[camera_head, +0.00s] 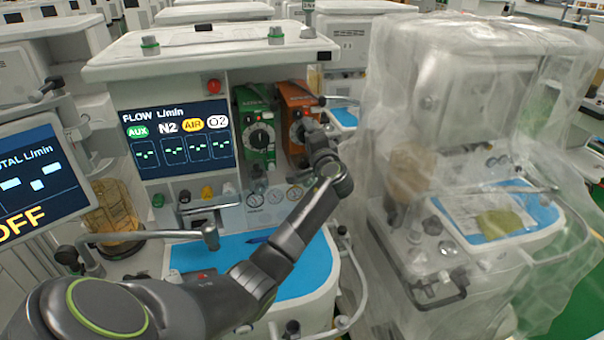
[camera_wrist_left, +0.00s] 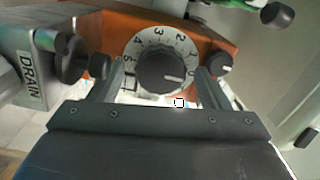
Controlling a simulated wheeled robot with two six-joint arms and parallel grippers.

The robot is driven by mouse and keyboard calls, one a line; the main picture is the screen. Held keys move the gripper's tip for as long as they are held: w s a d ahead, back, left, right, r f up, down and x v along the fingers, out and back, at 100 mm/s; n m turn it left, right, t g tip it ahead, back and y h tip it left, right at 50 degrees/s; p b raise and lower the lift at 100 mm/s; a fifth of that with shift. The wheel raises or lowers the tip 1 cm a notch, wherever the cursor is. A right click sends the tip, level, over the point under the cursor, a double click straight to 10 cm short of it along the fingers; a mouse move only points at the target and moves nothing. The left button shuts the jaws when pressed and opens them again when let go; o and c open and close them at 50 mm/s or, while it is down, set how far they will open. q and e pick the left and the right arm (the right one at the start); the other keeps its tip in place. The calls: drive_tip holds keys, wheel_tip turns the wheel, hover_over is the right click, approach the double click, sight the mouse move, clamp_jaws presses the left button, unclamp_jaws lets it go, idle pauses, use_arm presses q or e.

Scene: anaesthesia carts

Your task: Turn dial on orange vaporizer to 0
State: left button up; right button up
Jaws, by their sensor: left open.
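The orange vaporizer (camera_head: 295,97) stands at the right of the cart's front panel, beside a green vaporizer (camera_head: 256,125). My left gripper (camera_head: 308,128) is in front of the orange vaporizer and hides most of its dial in the head view. In the left wrist view the dial (camera_wrist_left: 163,70) has a dark knob and a light numbered ring. The white mark on the knob points right, toward the low numbers near 0; its exact setting is unclear. The two fingers of my left gripper (camera_wrist_left: 160,85) are apart, one on each side of the knob. Contact cannot be told.
A small black knob (camera_wrist_left: 219,64) is close to the right finger, and a part labelled DRAIN (camera_wrist_left: 42,80) is at the left. A plastic-covered cart (camera_head: 450,150) stands to the right. The blue work surface (camera_head: 215,252) below is mostly clear.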

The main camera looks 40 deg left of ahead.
use_arm(q)
drive_tip(key=shift+n, duration=0.3)
drive_tip(key=shift+n+b, duration=0.45)
drive_tip(key=shift+n, duration=0.45)
drive_tip(key=n, duration=0.4)
drive_tip(key=shift+b, duration=0.4)
drive_tip(key=n, duration=0.3)
drive_tip(key=shift+r+n, duration=0.1)
drive_tip(key=shift+n, duration=0.3)
drive_tip(key=n, duration=0.3)
drive_tip(key=shift+h, duration=0.3)
drive_tip(key=b+v, duration=0.6)
drive_tip(key=v, duration=1.2)
drive_tip(key=s+a+f+h, duration=0.1)
drive_tip(key=s+f, duration=0.2)
drive_tip(key=f, duration=0.3)
drive_tip(key=s+a+f+m+g+h, duration=0.1)
drive_tip(key=s+a+f+h, duration=0.1)
drive_tip(key=f, duration=0.5)
drive_tip(key=s+a+f+m+g+h, duration=0.1)
drive_tip(key=s+f+h, duration=0.1)
drive_tip(key=s+f, duration=0.3)
drive_tip(key=shift+a+f+p, duration=0.3)
drive_tip(key=shift+f+p, duration=0.05)
drive_tip(key=shift+f, duration=0.35)
